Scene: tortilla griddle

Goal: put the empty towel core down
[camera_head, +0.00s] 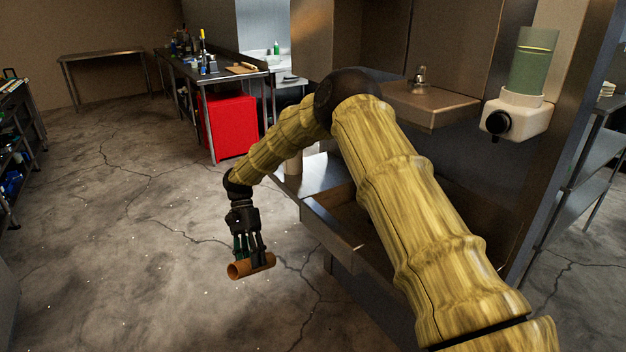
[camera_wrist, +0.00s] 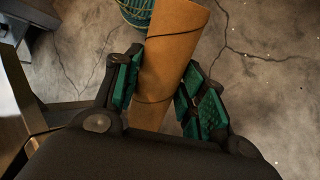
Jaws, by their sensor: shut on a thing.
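The empty towel core is a brown cardboard tube (camera_head: 238,270), held roughly level above the floor in the head view. Its hollow open end faces left. My gripper (camera_head: 250,256) points down and is shut on the tube. In the wrist view the tube (camera_wrist: 172,50) runs between the green finger pads (camera_wrist: 158,88), with dark lines across it. Its near end is hidden by my gripper body.
A round green thing with yellowish strands (camera_wrist: 135,10) lies below, partly behind the tube. A red box (camera_head: 230,125) is farther back. Cracked concrete floor (camera_head: 130,240) is open to the left.

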